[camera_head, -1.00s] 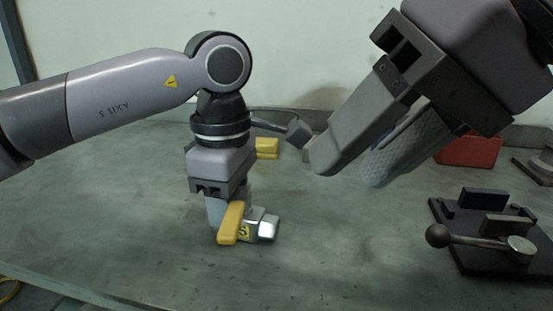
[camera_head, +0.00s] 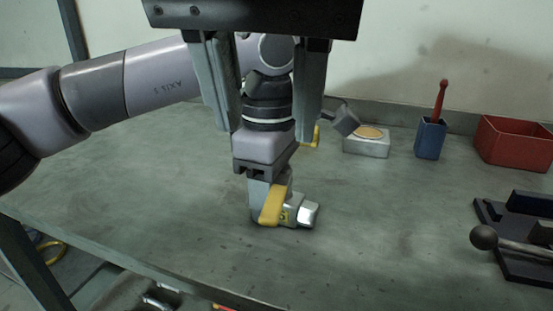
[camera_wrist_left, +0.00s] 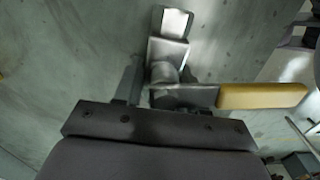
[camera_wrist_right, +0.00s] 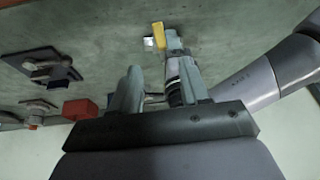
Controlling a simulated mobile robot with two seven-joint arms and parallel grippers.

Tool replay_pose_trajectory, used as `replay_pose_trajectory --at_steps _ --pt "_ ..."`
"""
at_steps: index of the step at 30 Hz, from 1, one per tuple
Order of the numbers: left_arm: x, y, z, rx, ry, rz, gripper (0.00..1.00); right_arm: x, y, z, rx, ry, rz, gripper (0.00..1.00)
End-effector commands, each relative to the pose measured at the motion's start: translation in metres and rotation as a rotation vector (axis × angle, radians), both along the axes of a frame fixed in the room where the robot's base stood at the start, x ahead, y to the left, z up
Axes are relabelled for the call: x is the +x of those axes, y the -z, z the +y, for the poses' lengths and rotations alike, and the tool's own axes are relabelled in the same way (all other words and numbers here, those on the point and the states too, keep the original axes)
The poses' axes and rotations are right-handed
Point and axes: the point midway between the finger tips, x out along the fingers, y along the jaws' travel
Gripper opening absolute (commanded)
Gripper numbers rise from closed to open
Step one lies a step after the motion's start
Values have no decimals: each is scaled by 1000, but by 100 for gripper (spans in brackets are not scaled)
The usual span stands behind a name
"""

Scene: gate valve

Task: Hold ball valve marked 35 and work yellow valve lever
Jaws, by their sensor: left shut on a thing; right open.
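The ball valve (camera_head: 308,213) is a small metal body on the bench, with a yellow tag whose number is only partly readable. Its yellow lever (camera_head: 272,206) is on its near left side in the head view. In the left wrist view the lever (camera_wrist_left: 262,95) points right from the valve body (camera_wrist_left: 172,48). My left gripper (camera_head: 262,192) points down and is shut on the valve; the lever partly hides the grip. My right gripper (camera_head: 270,133) is open and empty, above and nearer the camera. In the right wrist view the lever (camera_wrist_right: 158,32) shows beyond its fingers.
A hammer head (camera_head: 343,118) and a grey block with a tan disc (camera_head: 366,146) are behind. A blue cup (camera_head: 430,138) holding a red-handled tool, a red bin (camera_head: 514,142) and a dark vise (camera_head: 515,243) stand right. The bench around the valve is mostly clear.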

Motion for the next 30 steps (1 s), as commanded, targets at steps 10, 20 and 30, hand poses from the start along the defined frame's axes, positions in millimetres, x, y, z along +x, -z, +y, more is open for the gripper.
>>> replay_pose_trajectory --at_steps 10,20,30 --pt "-2 5 1 11 5 9 0 26 63 -2 -1 -2 3 46" --pt "-2 5 1 11 5 9 0 41 100 -3 1 -4 3 46" --pt "-2 5 1 11 4 9 0 42 102 -3 1 -4 2 42"
